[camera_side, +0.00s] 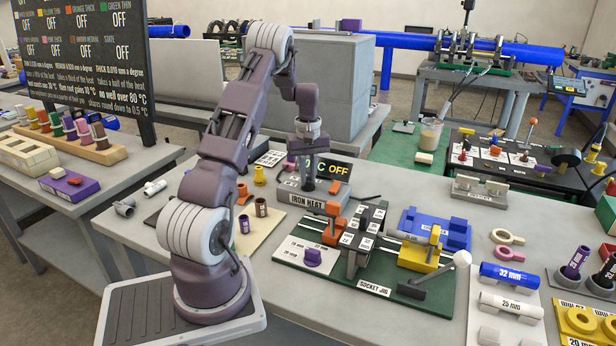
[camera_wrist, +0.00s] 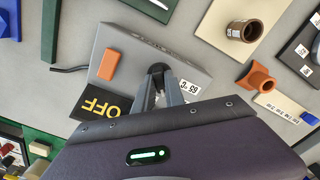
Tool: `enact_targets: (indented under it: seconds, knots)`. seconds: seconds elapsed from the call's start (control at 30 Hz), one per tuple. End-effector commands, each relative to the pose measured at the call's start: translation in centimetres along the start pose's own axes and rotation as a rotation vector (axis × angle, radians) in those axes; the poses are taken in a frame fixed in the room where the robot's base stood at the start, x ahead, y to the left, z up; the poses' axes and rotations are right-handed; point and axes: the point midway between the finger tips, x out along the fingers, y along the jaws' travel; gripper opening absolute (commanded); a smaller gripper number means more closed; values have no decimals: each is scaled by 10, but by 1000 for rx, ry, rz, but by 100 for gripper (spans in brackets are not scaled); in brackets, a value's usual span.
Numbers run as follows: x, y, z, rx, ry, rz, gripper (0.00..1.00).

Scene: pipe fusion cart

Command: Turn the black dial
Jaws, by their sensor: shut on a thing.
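The grey iron-heat box (camera_side: 315,198) stands at the middle of the bench, with a dark display (camera_side: 338,169) reading OFF in yellow. My gripper (camera_side: 308,184) reaches straight down over the box. In the wrist view, my gripper (camera_wrist: 158,82) has its fingers close together on the black dial (camera_wrist: 157,69) on top of the grey box (camera_wrist: 125,48). The fingers hide much of the dial, and its pointing direction cannot be told. The display (camera_wrist: 100,106) shows OFF upside down in the wrist view. An orange block (camera_wrist: 108,65) sits on the box beside the dial.
A green socket jig (camera_side: 407,290) with dark and orange blocks stands just right of the box. Brown and purple fittings (camera_side: 261,207) stand to its left. A brown pipe piece (camera_wrist: 243,31) and an orange fitting (camera_wrist: 257,78) are near the box in the wrist view.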

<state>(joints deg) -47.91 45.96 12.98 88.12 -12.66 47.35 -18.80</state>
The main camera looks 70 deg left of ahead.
Motion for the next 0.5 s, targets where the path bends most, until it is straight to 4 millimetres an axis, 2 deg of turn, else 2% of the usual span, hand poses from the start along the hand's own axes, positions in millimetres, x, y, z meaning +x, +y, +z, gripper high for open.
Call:
enact_targets:
  seconds: [0.5]
  knots:
    - [-1,0,0,456,0,2,0]
